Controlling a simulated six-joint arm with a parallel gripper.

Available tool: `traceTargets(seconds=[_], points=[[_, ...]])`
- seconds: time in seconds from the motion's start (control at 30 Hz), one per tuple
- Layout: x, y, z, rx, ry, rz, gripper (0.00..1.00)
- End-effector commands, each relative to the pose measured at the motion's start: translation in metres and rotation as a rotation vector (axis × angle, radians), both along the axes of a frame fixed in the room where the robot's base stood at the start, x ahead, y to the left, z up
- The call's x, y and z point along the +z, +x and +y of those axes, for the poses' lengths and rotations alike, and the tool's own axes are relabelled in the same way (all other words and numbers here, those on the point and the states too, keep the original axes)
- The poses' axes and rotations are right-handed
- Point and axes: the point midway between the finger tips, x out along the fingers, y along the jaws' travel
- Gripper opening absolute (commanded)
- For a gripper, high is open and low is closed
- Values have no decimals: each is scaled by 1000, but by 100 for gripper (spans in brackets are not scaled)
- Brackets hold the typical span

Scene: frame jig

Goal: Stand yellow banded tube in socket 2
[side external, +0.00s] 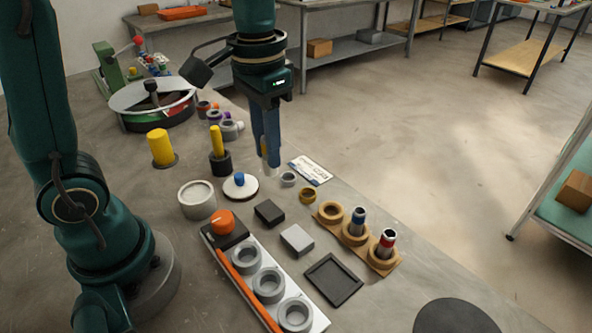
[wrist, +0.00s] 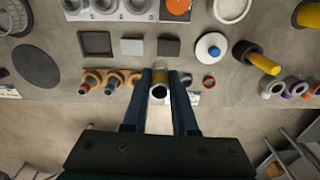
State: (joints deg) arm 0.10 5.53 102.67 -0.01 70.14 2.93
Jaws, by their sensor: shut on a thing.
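My gripper (side external: 265,150) hangs upright above the table. It is shut on the metal yellow banded tube (wrist: 159,92), which shows end-on between the fingers in the wrist view. The fingers mostly hide the tube in the side view. A white plate with an orange edge (side external: 238,269) carries three grey ring sockets: the far one (side external: 258,256), the middle one (side external: 269,285) and the near one (side external: 294,316). All three look empty. I see no numbers on them. The gripper is well behind this plate, apart from it.
A wooden rack (side external: 343,236) holds a blue banded tube (side external: 358,220) and a red banded tube (side external: 386,242); its left ring is empty. An orange knob (side external: 222,222) stands at the plate's far end. Dark and light blocks, a black tray (side external: 333,280) and loose rings lie between.

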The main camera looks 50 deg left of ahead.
Motion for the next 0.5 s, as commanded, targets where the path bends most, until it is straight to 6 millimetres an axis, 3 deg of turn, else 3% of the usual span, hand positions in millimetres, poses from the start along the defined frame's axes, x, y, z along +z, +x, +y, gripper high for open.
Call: traceTargets(seconds=[0.03, 0.2, 0.5], points=[[-6, -8, -17, -57, 0, 4, 0], [-21, -37, -60, -218, 0, 10, 0], [-31, -79, -98, -438, 7, 29, 0]])
